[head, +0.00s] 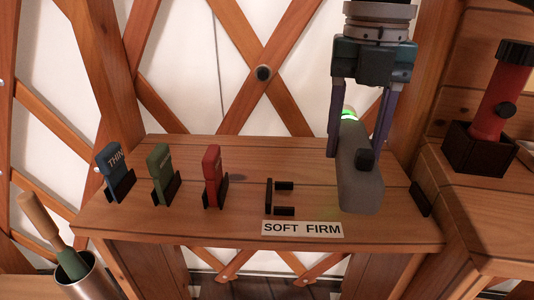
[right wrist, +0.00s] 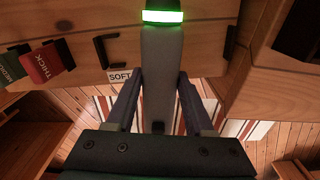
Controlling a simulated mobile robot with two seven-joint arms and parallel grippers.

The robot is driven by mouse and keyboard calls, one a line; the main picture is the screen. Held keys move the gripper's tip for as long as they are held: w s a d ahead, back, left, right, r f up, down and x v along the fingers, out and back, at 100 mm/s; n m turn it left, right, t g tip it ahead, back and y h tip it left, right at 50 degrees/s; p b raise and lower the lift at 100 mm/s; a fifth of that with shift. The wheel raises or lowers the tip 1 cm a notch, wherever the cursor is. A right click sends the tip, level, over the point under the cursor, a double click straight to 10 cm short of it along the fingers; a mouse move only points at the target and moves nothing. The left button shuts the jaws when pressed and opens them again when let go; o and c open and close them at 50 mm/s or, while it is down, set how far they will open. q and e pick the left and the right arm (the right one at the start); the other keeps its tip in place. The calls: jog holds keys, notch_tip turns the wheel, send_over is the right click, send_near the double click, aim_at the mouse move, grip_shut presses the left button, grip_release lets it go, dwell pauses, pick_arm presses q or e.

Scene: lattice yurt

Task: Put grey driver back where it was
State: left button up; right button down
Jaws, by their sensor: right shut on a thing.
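The grey driver (head: 360,190) is a chunky body with a dark knob on its side and a glowing green ring at its far end. My right gripper (head: 358,150) is shut on it above the right part of the wooden shelf (head: 250,160). In the right wrist view the grey driver (right wrist: 160,60) runs between the fingers of the gripper (right wrist: 159,85). An empty black bracket (head: 269,197) stands left of the driver, behind the "SOFT FIRM" label (head: 303,229). Whether the driver touches the shelf I cannot tell. My left gripper is out of view.
Blue (head: 114,172), green (head: 160,172) and red (head: 212,172) tags stand in black holders on the left. A small black piece (head: 421,199) sits at the shelf's right edge. A red cylinder (head: 500,95) stands in a dark box at right. A metal cup (head: 86,280) is at lower left.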

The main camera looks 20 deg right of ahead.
aim_at(354, 137)
notch_tip(354, 137, down, 8)
jog(key=b, duration=0.2)
jog(key=shift+b, duration=0.4)
jog(key=shift+r, duration=0.15)
jog(key=shift+w, duration=0.1)
jog(key=shift+c, duration=1.4)
grip_release()
notch_tip(354, 137, up, 12)
jog(key=p, duration=0.4)
jog(key=shift+p, duration=0.35)
